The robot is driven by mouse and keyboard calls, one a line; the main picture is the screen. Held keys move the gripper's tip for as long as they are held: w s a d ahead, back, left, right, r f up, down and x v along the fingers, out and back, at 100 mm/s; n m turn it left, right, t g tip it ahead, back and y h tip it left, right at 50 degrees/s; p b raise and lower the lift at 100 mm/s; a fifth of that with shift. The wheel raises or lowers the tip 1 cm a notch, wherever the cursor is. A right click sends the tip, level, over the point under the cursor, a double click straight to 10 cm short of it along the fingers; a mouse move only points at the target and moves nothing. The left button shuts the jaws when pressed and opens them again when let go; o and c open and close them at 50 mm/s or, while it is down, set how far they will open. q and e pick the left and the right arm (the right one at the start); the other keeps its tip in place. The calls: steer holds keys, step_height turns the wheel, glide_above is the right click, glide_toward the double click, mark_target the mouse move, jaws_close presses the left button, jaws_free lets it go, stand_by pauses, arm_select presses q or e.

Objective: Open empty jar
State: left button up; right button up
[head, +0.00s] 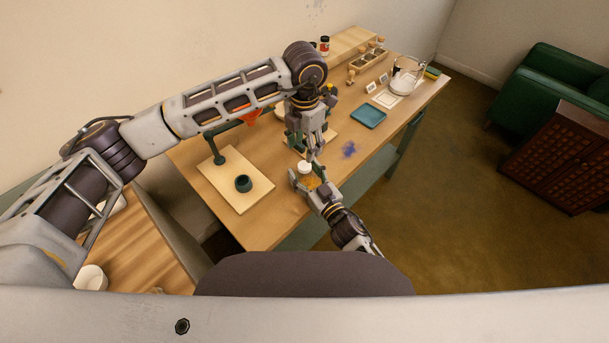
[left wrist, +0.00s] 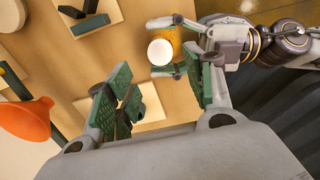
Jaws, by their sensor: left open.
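An amber jar (head: 308,182) with a white lid (head: 304,167) is held by my right gripper (head: 307,178) above the front edge of the table. In the left wrist view the jar (left wrist: 176,42) shows behind its round white lid (left wrist: 160,52), with the right gripper's fingers on both sides of it. The lid is on the jar. My left gripper (head: 312,153) points down just above and behind the lid. In the left wrist view its green-padded fingers (left wrist: 158,95) are wide apart, with nothing between them. I cannot tell whether the jar is empty.
A wooden board (head: 222,187) with a stand and a dark cup (head: 243,184) lies to the left. A blue tray (head: 369,118) and a blue powder patch (head: 349,149) are to the right. An orange funnel (left wrist: 28,118) is close to my left gripper.

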jaws_close()
arm_select(q)
steer(key=m, duration=1.6)
steer(key=shift+w+a+r+m, duration=0.15)
steer(key=shift+a+r+m, duration=0.15)
steer(key=shift+a, duration=0.1)
steer(key=m, duration=0.4)
steer(key=shift+d+m, duration=0.15)
steer(key=shift+m, duration=0.25)
steer(key=m, duration=0.4)
steer(key=shift+d+m, duration=0.15)
steer(key=shift+m, duration=0.15)
steer(key=m, duration=0.4)
steer(key=shift+m, duration=0.4)
steer(key=m, duration=0.5)
steer(key=shift+d, duration=0.1)
